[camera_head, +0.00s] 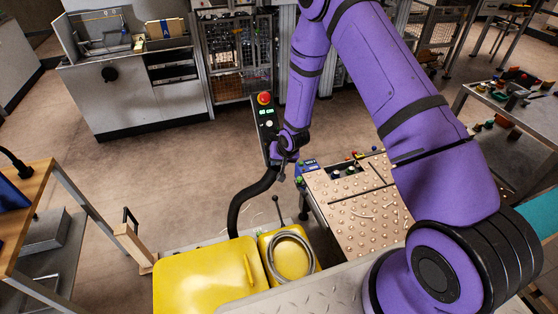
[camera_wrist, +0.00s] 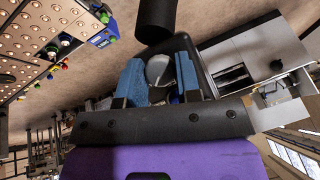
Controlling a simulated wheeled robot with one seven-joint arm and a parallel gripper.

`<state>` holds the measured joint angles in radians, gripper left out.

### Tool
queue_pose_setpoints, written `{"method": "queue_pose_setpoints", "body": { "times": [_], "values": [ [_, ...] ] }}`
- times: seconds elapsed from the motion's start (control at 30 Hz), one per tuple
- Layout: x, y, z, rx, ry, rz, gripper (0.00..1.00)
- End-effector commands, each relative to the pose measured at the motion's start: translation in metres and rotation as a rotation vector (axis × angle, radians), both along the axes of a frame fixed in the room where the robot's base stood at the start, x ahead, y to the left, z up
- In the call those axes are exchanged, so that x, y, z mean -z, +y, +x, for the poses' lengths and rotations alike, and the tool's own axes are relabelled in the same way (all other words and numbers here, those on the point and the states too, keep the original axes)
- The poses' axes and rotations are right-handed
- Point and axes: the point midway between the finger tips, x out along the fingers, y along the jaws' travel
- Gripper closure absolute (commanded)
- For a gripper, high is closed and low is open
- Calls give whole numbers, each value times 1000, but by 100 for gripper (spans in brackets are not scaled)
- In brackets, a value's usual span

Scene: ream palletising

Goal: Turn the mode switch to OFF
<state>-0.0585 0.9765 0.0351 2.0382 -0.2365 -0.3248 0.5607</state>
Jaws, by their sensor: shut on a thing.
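The control pendant (camera_head: 267,118) is a dark upright box with a red mushroom button (camera_head: 264,98), small green-lit displays and a white button. My gripper (camera_head: 282,152) is at its lower part and covers the mode switch in the head view. In the wrist view, my gripper's blue fingers (camera_wrist: 160,80) are shut on a grey rounded knob, which I take for the mode switch (camera_wrist: 158,67). The switch's markings and pointer cannot be read.
A thick black hose (camera_head: 242,204) curves below the pendant and also shows in the wrist view (camera_wrist: 155,18). A yellow lidded box (camera_head: 205,280) and a studded table (camera_head: 350,210) stand nearby. Open floor lies to the left.

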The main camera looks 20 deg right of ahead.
Motion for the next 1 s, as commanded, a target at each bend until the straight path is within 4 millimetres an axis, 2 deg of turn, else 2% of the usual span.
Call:
{"method": "queue_pose_setpoints", "body": {
  "times": [0.27,1.0],
  "values": [
    [0,2,0,-67,0,-78,92],
    [0,4,0,-430,-1,-515,92]
  ]
}}
